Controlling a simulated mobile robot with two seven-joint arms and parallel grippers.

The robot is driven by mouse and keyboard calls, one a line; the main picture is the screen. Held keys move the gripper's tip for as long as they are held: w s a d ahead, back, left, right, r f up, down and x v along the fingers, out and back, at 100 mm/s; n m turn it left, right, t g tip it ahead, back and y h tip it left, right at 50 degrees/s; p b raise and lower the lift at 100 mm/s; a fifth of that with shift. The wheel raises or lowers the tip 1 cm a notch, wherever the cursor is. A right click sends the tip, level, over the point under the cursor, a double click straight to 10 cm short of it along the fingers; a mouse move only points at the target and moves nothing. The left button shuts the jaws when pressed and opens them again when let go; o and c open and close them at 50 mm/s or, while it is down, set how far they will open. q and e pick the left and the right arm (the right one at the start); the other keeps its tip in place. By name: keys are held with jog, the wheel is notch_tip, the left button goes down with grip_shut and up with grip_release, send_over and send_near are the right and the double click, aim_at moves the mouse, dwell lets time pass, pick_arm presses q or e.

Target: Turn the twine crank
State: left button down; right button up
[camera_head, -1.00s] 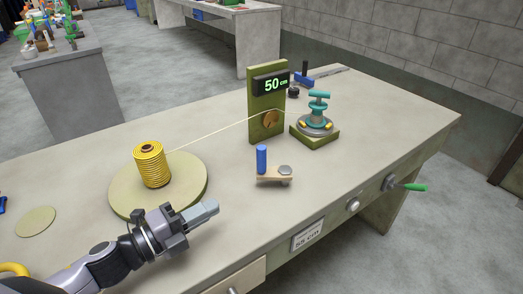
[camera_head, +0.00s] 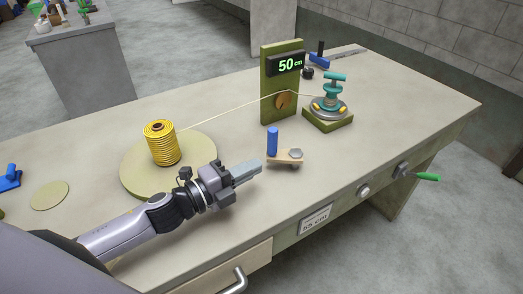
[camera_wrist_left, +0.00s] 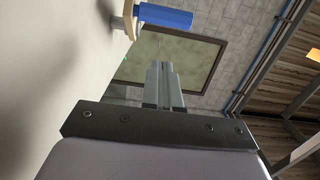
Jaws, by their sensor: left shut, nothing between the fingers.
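The twine crank has a wooden arm (camera_head: 285,157) on the bench with an upright blue handle (camera_head: 272,142) at its left end and a grey hub at its right end. The blue handle also shows in the left wrist view (camera_wrist_left: 166,16), ahead of the fingers and off to one side. My left gripper (camera_head: 260,165) is shut and empty, its fingertips just short of the crank, left of and below the handle. Yellow twine runs from a spool (camera_head: 162,145) to a green post (camera_head: 270,85) whose display (camera_head: 287,65) reads 50 cm. My right gripper is not in view.
The spool stands on a round board (camera_head: 135,178). A teal device (camera_head: 332,95) sits on a green block behind the crank. A label on the bench front (camera_head: 315,219) reads 55 cm. A green-handled lever (camera_head: 428,177) and a knob (camera_head: 363,191) are at the front edge.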

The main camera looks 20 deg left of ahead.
pick_arm(q)
jog(key=w, duration=0.2)
jog(key=w+d, duration=0.1)
jog(key=w, duration=0.1)
jog(key=shift+w+a+b, duration=0.2)
jog(key=shift+w+b, duration=0.15)
jog(key=shift+w, duration=0.65)
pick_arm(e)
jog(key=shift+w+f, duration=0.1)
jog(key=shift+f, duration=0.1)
pick_arm(q)
jog(key=shift+a, duration=0.15)
